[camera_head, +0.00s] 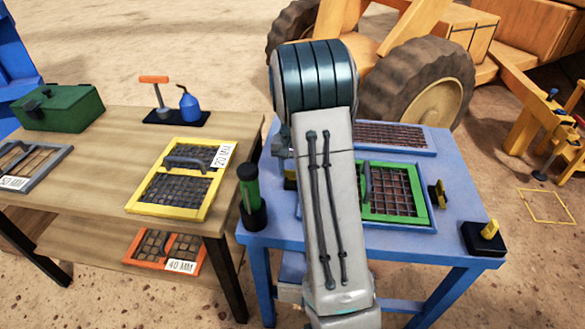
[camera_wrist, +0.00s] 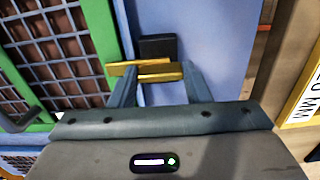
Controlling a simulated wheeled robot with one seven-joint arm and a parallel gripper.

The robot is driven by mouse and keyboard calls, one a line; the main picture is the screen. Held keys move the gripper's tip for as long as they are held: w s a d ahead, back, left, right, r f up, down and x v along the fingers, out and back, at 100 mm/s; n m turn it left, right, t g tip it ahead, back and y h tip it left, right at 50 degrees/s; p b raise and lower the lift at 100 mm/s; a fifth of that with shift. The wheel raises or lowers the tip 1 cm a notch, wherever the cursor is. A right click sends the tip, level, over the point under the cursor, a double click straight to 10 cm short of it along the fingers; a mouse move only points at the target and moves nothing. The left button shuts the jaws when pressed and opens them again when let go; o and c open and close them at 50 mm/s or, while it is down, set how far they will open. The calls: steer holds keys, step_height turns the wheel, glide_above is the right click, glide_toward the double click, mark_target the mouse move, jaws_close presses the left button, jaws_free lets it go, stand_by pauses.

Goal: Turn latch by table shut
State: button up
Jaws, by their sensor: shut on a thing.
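The latch beside the wooden table has a yellow handle (camera_wrist: 160,77) and a dark block (camera_wrist: 158,47) on the blue stand, in the wrist view. A yellow bar lies just behind the handle and reaches toward the green-framed screen (camera_wrist: 103,40). My gripper (camera_wrist: 160,84) has its fingers on both sides of the yellow handle and is shut on it. In the head view my arm covers the gripper; a small part of this latch (camera_head: 290,180) shows at the arm's left edge. A second yellow latch (camera_head: 438,195) stands right of the green-framed screen.
The wooden table (camera_head: 120,118) with a yellow-framed 20 MM screen (camera_head: 150,207) stands close on the left. A green-handled tool in a black cup (camera_head: 254,216) is near the latch. A black block with a yellow lever (camera_head: 483,240) sits at the blue stand's right corner.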

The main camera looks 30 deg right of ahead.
steer(key=o, duration=1)
steer(key=shift+r, duration=0.1)
step_height(320, 180, up, 14)
steer(key=shift+f+p, duration=0.15)
steer(key=shift+p, duration=0.2)
